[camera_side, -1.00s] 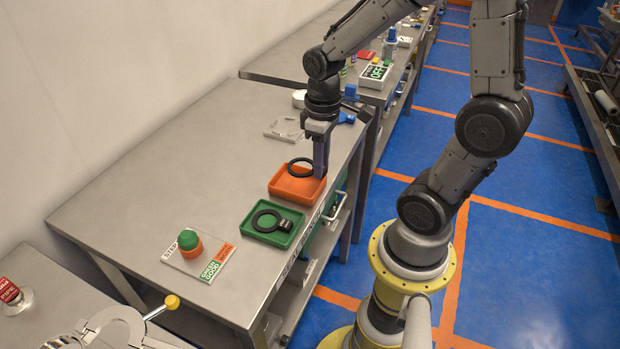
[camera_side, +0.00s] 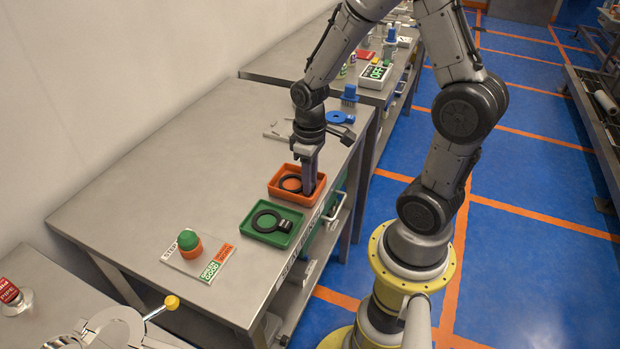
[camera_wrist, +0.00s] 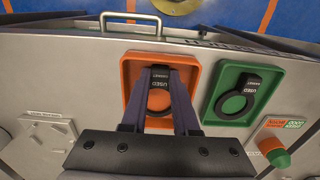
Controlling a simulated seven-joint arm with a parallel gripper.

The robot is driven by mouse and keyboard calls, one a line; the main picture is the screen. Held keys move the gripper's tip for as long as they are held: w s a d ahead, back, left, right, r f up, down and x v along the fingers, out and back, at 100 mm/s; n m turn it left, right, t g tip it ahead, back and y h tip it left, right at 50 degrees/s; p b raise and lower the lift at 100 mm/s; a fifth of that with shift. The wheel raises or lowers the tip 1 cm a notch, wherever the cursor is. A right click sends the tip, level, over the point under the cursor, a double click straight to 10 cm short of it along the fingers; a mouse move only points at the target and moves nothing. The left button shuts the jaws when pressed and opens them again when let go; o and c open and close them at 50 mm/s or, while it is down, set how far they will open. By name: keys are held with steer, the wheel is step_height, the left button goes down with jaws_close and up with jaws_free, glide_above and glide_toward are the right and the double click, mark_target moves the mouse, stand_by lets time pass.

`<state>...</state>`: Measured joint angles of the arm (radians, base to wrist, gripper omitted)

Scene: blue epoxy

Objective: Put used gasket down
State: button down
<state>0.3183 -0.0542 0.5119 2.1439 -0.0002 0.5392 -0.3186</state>
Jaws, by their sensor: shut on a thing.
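The used gasket (camera_side: 281,188), a black ring with a tab, is inside the orange tray (camera_side: 273,194). My gripper (camera_side: 309,186) points down into that tray at its right side. In the wrist view my fingers (camera_wrist: 160,74) are shut on the gasket's tab (camera_wrist: 160,84), which carries white "USED" lettering. The ring frames a patch of orange tray floor. It looks level and low in the tray; I cannot tell whether it touches the floor. The orange tray also shows in the wrist view (camera_wrist: 133,66).
Beside it, a green tray (camera_side: 251,236) holds another black tabbed ring (camera_side: 258,225). A plate with a green and orange knob (camera_side: 189,243) lies nearer the camera. A grey fixture (camera_side: 277,130) and a blue part (camera_side: 338,117) lie beyond. The bench's left side is clear.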

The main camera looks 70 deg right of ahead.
steer(key=c, duration=0.7)
jaws_free()
steer(key=shift+f, duration=0.1)
step_height(320, 180, up, 11)
steer(key=s+a+r+t, duration=0.2)
steer(key=s, duration=0.1)
steer(key=s+a+r+t, duration=0.1)
steer(key=s+a+r, duration=0.2)
steer(key=s+a+r+t, duration=0.2)
steer(key=s+a+r, duration=0.1)
steer(key=shift+s+a+t, duration=0.2)
steer(key=shift+a+t, duration=0.05)
steer(key=shift+t, duration=0.05)
